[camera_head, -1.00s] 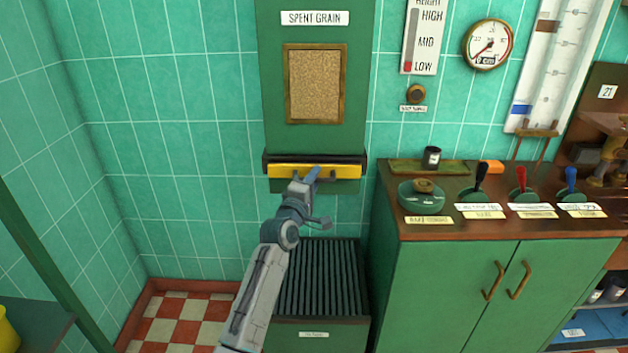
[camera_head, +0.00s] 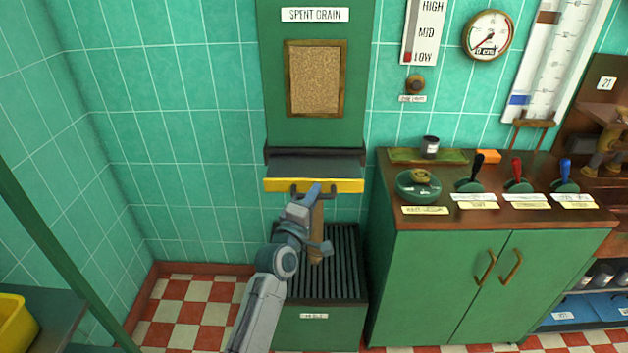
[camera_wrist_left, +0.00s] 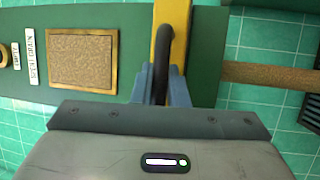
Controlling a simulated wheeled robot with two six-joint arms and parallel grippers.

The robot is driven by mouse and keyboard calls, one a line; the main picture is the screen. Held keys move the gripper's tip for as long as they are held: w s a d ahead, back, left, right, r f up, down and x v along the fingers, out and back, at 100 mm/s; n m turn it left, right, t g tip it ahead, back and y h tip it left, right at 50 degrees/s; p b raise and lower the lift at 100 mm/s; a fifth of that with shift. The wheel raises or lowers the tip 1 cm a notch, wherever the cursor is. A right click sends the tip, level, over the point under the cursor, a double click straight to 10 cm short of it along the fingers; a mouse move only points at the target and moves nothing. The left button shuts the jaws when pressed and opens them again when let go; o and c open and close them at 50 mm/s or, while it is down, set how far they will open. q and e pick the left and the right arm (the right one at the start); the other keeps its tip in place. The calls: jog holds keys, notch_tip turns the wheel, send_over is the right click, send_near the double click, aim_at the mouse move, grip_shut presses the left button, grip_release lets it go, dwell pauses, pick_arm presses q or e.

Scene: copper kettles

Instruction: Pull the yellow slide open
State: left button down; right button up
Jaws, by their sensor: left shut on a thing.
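The yellow slide (camera_head: 347,185) sits at the foot of the green spent grain chute (camera_head: 355,135). It stands out from the chute, with its grey top plate (camera_head: 320,168) exposed. My left gripper (camera_head: 314,190) is shut on the dark handle on the slide's front. In the left wrist view the fingers (camera_wrist_left: 160,88) close around that handle (camera_wrist_left: 162,65), with the yellow front (camera_wrist_left: 181,40) behind it. A brown column of grain (camera_head: 317,228) drops from under the slide. It also shows in the left wrist view (camera_wrist_left: 265,75). My right gripper is not in view.
A green bin with a slatted top (camera_head: 345,270) stands below the chute, partly behind my left arm. Tiled floor is free at the left.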

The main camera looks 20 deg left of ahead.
pick_arm(q)
jog(key=shift+s, duration=0.1)
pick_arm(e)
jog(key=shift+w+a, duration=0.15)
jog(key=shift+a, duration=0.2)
pick_arm(q)
jog(key=c, duration=1.4)
grip_release()
jog(key=shift+c, duration=0.2)
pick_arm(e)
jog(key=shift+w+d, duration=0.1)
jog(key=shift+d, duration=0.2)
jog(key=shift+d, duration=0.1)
